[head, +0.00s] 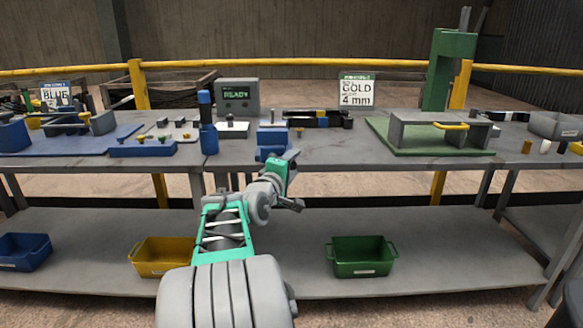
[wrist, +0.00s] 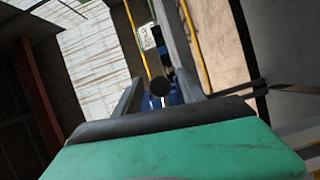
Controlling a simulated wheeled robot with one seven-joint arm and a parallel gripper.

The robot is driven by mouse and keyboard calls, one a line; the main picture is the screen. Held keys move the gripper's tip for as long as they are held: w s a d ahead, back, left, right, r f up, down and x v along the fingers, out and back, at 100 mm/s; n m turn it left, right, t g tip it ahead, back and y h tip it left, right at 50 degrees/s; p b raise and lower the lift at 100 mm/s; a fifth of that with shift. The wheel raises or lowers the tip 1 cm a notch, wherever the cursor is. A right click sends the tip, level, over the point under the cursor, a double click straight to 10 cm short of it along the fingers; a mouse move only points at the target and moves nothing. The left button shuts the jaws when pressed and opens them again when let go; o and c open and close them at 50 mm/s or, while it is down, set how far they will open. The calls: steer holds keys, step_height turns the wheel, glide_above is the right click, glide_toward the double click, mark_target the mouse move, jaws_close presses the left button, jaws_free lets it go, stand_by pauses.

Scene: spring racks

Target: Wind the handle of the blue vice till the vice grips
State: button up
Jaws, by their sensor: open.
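The blue vice (head: 272,142) stands at the front edge of the workbench, near the middle of the head view. My gripper (head: 287,160) is just in front of and below it, partly overlapping it in the picture. In the wrist view my gripper (wrist: 158,76) is open, and a dark round knob (wrist: 160,86) shows between its fingers. Blue parts of what looks like the vice (wrist: 175,97) show behind the knob. I cannot tell whether the knob is the handle's end or whether a finger touches it. The vice's jaw gap is not clear.
A blue upright post (head: 208,125) stands left of the vice, and a grey box reading READY (head: 238,95) behind. A green-based fixture (head: 430,140) is at right. Yellow (head: 165,258) and green (head: 362,257) bins sit on the lower shelf.

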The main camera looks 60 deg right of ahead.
steer(key=shift+c, duration=0.6)
jaws_close()
steer(key=shift+f, duration=0.1)
steer(key=f+m+y, duration=0.1)
steer(key=f+m, duration=0.1)
steer(key=m, duration=0.1)
steer(key=shift+w+a+m+y, duration=0.1)
steer(key=shift+w+m+y, duration=0.1)
steer(key=shift+m+y, duration=0.15)
steer(key=w+a+f+m+t+y+b, duration=0.2)
steer(key=w+m+t, duration=0.4)
steer(key=m, duration=0.4)
steer(key=shift+a+f+m+y+b, duration=0.45)
steer(key=shift+y+b, duration=0.35)
steer(key=shift+y, duration=0.55)
